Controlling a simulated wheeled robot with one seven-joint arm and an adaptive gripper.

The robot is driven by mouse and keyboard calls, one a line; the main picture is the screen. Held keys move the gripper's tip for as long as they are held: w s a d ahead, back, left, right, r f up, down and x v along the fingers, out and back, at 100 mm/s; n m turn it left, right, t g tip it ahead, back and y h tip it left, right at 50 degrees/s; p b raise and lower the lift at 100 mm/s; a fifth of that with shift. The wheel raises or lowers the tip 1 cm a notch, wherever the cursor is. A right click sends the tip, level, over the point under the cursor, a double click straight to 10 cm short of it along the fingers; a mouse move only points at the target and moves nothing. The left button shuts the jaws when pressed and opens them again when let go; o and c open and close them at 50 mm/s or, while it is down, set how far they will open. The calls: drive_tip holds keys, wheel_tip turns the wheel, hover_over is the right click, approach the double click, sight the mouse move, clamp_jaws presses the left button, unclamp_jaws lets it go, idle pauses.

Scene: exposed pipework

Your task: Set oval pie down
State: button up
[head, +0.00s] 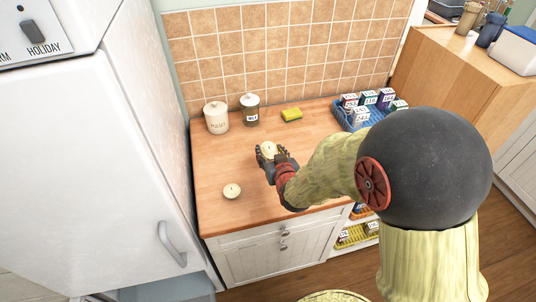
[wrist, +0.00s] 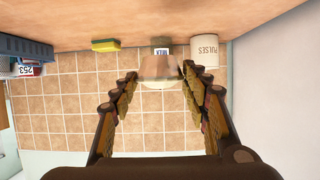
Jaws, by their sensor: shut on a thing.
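The oval pie (head: 268,147), a small pale cream and tan pastry, is in my gripper (head: 270,156) over the middle of the wooden counter (head: 310,140). In the wrist view, which is upside down, the pie (wrist: 158,70) is between the two fingertips of my gripper (wrist: 159,76). The fingers are shut on its sides. I cannot tell whether its underside touches the counter. A second small pale round pie-like thing (head: 232,190) rests on the counter, nearer the front left edge and apart from my gripper.
A pulses canister (head: 216,118), a dark-bodied jar (head: 250,109) and a yellow-green sponge (head: 291,115) stand along the tiled wall. A blue crate (head: 349,118) of small boxes is at the back right. A white fridge (head: 110,170) borders the left. Counter around the gripper is clear.

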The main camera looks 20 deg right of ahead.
sight(270, 147)
drive_tip(key=x, duration=0.4)
drive_tip(key=shift+d+f+b, duration=0.1)
drive_tip(key=shift+d+b, duration=0.2)
drive_tip(key=shift+d, duration=0.1)
drive_tip(key=w+f, duration=0.1)
drive_tip(key=w+f+b, duration=0.1)
drive_tip(key=f, duration=0.1)
drive_tip(key=w+f, duration=0.2)
drive_tip(key=shift+d, duration=0.4)
drive_tip(key=shift+w+f+b, duration=0.3)
drive_tip(key=shift+f, duration=0.15)
drive_tip(key=shift+f+b, duration=0.45)
drive_tip(key=shift+f, duration=0.9)
drive_tip(key=shift+f, duration=0.2)
drive_tip(key=o, duration=1.2)
drive_tip(key=shift+o, duration=0.2)
